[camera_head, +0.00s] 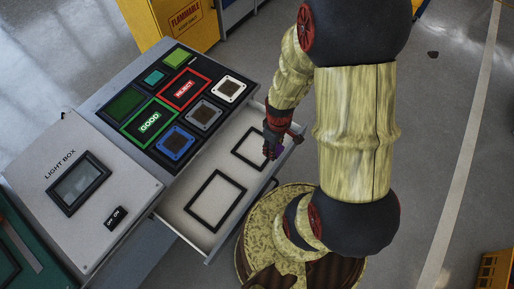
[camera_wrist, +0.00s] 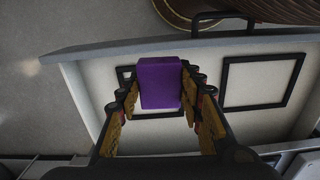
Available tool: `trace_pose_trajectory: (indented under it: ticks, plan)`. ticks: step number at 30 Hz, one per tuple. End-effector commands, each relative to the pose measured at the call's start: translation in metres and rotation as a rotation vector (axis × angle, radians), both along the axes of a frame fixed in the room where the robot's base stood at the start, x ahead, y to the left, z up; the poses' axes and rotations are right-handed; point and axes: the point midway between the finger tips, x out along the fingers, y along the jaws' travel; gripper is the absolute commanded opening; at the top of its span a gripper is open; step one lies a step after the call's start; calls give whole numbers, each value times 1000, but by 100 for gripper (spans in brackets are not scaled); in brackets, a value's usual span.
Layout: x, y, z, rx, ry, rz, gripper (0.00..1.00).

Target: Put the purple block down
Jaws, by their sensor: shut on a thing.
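The purple block (camera_wrist: 160,82) is between the fingers of my gripper (camera_wrist: 160,100) in the wrist view. My gripper is shut on it. In the head view, my gripper (camera_head: 272,148) is over the open drawer, near the black square frame on its right side, and only a small bit of the purple block (camera_head: 279,150) shows beside the fingers. The drawer (camera_head: 184,205) is white inside, with two black outlined frames on its floor. In the wrist view the block covers most of one frame. I cannot tell whether the block touches the drawer floor.
Above the drawer, a black panel (camera_head: 152,159) holds GOOD and REJECT areas and several coloured squares. A light box (camera_head: 77,188) stands at the left. A yellow flammable cabinet (camera_head: 165,25) is at the back. The drawer's left frame (camera_head: 217,201) is empty.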

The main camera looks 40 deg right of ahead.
Motion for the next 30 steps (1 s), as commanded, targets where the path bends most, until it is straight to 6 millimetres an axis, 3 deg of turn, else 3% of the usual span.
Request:
trace_pose_trajectory:
  ticks: [3, 7, 19, 24, 30]
  plan:
    - [-26, -3, -2, 0, 0, 29, 13]
    - [-28, -2, -7, 0, 0, 47, 13]
    - [55, 5, -47, 1, 1, 50, 13]
    - [80, 7, -76, 1, 1, 48, 13]
    - [95, 8, -92, 0, 0, 47, 13]
